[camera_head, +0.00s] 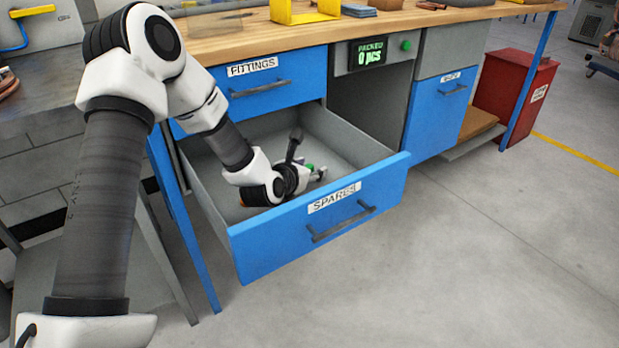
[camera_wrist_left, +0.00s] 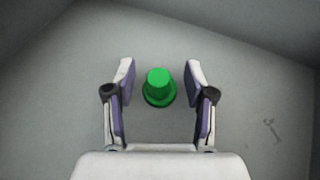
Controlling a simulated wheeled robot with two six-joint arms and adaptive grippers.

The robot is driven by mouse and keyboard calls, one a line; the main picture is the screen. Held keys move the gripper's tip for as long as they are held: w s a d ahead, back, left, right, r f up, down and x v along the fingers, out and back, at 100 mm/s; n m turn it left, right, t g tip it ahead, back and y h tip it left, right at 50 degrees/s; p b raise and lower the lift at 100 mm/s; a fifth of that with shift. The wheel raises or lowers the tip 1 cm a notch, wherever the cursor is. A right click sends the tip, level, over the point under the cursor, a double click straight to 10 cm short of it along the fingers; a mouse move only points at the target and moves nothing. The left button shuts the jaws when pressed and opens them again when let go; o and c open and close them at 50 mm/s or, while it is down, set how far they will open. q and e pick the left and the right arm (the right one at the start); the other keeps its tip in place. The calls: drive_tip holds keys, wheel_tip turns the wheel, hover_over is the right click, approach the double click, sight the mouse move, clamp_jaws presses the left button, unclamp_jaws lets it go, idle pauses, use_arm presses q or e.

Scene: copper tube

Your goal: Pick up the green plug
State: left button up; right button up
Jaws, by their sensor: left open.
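The green plug (camera_wrist_left: 158,86) stands on the grey drawer floor in the left wrist view. It has a round top over a wider rim. My left gripper (camera_wrist_left: 159,82) is open, with one finger on each side of the plug and a gap on both sides. In the head view my left gripper (camera_head: 316,172) is down inside the open SPARES drawer (camera_head: 320,215). There only a small bit of the green plug (camera_head: 309,167) shows beside the gripper; the rest is hidden. My right gripper does not show.
The drawer walls stand around the left gripper, and the blue front panel is nearest. The shut FITTINGS drawer (camera_head: 254,85) and the wooden worktop (camera_head: 350,25) are above. A red bin (camera_head: 512,95) stands far right.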

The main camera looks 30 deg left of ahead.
use_arm(q)
drive_tip(key=shift+w, duration=0.1)
drive_tip(key=c, duration=0.8)
drive_tip(key=shift+r, duration=0.15)
wheel_tip(320, 180, up, 28)
drive_tip(key=p, duration=0.9)
